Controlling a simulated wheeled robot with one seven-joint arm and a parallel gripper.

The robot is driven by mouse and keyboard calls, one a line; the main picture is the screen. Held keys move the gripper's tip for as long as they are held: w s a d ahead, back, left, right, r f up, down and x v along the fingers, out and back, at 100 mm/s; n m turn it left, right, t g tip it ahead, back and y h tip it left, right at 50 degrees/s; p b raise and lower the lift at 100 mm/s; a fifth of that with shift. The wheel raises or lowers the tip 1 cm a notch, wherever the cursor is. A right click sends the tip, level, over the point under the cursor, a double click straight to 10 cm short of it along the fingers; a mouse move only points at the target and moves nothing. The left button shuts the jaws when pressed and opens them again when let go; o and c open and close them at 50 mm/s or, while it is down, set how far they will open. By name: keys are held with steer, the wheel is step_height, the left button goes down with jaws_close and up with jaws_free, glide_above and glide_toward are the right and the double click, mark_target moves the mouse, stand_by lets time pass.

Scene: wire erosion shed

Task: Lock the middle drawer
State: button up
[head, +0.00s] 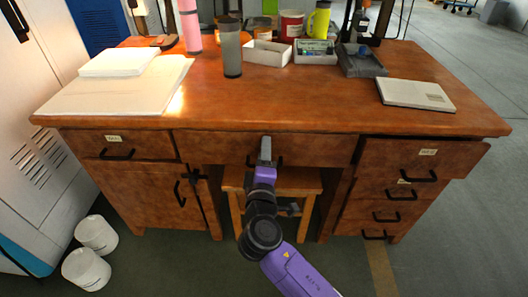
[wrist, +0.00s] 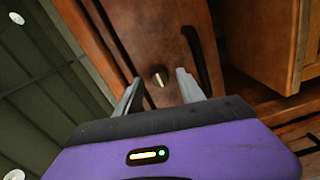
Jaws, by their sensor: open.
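The middle drawer (head: 215,146) is in the centre of the desk front, under the top, and looks closed in the head view. Its dark handle (head: 278,160) is partly hidden behind my gripper (head: 265,150), which is right in front of the drawer. In the wrist view, a small round metallic lock piece (wrist: 158,74) sits on a wooden front, beside a black bar handle (wrist: 196,60). My gripper (wrist: 158,82) is open, its two fingers on either side of the lock piece. I cannot tell whether the fingers touch the front or how the lock is turned.
The top right drawer (head: 425,156) sticks out from the desk. A left drawer (head: 90,145) and cupboard door (head: 140,190) look shut. A stool (head: 310,187) stands below the middle drawer. White buckets (head: 96,235) stand on the floor at left. Cups and trays are on the desktop (head: 320,95).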

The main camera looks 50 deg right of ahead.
steer(key=v, duration=0.7)
steer(key=shift+s+a+p, duration=0.15)
steer(key=shift+a+p, duration=0.1)
steer(key=shift+p, duration=0.2)
